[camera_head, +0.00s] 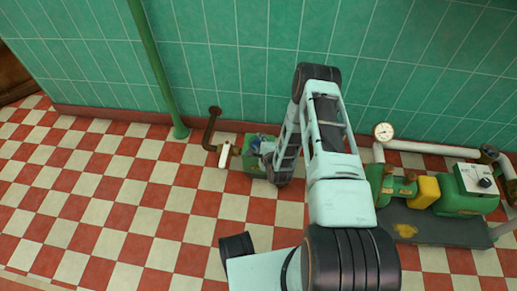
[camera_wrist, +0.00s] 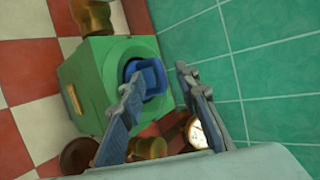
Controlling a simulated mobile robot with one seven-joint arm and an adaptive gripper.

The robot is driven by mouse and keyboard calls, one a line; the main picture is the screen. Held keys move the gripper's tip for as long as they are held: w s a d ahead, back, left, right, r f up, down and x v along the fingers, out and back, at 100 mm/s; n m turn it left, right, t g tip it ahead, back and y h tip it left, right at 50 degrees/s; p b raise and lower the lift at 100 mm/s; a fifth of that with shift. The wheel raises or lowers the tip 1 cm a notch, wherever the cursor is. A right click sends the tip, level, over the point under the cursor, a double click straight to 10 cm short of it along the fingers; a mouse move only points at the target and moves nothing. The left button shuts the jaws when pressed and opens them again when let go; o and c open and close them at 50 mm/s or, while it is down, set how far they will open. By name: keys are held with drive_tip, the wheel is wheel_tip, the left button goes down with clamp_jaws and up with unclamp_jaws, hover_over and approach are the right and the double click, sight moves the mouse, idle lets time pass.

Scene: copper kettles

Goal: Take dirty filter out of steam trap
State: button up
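The steam trap is a green box (camera_head: 249,165) on the floor by the wall, partly hidden behind my arm in the head view. In the wrist view the trap (camera_wrist: 90,88) shows a round opening in its face. A blue piece, seemingly the filter (camera_wrist: 154,76), sits in this opening and sticks out a little. My gripper (camera_wrist: 160,78) is open, its two fingers apart. The left finger overlaps the trap's face and the filter's edge; the right finger is beyond the filter, against the wall in view. I cannot tell whether either finger touches it.
A round gauge (camera_wrist: 196,132) and brass fittings (camera_wrist: 148,148) show low in the wrist view. In the head view, a green vertical pipe (camera_head: 157,70) stands left, and a green machine (camera_head: 465,195) with a gauge (camera_head: 383,132) stands right. The checkered floor at left is clear.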

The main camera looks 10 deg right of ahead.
drive_tip(key=shift+w+f, duration=0.15)
drive_tip(key=shift+w, duration=0.15)
drive_tip(key=shift+c, duration=0.4)
clamp_jaws()
